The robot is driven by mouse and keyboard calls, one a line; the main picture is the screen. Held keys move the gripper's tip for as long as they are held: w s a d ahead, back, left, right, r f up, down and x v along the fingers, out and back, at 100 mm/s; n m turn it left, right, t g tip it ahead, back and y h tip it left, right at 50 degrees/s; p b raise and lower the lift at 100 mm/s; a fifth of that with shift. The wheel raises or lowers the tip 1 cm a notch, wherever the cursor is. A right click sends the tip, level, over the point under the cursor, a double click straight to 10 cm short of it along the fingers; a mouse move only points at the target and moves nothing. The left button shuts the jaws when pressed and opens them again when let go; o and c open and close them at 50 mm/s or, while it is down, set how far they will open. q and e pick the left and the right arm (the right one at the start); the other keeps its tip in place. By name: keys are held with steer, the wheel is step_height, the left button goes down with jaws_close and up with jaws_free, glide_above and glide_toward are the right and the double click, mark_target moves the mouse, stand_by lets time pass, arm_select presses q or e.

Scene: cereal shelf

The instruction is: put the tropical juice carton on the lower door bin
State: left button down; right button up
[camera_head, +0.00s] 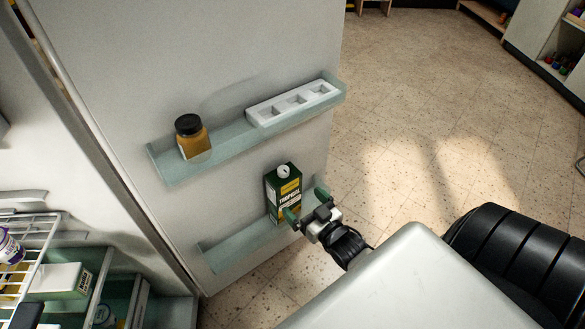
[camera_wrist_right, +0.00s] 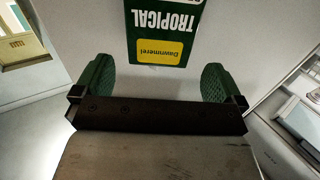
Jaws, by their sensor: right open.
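The tropical juice carton (camera_head: 284,190) is dark green with a yellow label and a white cap. It stands upright at the lower door bin (camera_head: 235,247), near the bin's right part; its base is partly hidden by my gripper. My right gripper (camera_head: 307,205) is open, with its green fingertips in front of the carton. In the right wrist view the carton (camera_wrist_right: 160,30) shows upside down beyond the two spread fingers (camera_wrist_right: 158,80), with a gap on both sides. My left gripper is not in view.
The upper door bin (camera_head: 235,136) holds a brown jar with a black lid (camera_head: 193,138) and a white egg tray (camera_head: 294,103). Fridge shelves with a wire rack (camera_head: 25,262) are at the lower left. The left part of the lower bin is empty.

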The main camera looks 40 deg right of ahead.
steer(key=s+a+r+n+g, duration=0.1)
steer(key=s+a+r+g, duration=0.1)
steer(key=s+a+g, duration=0.4)
steer(key=s+a+r+g, duration=0.2)
steer(key=s+a+g, duration=0.4)
steer(key=s, duration=0.6)
steer(key=g, duration=0.2)
steer(key=shift+n+g, duration=0.3)
steer(key=shift+n, duration=0.1)
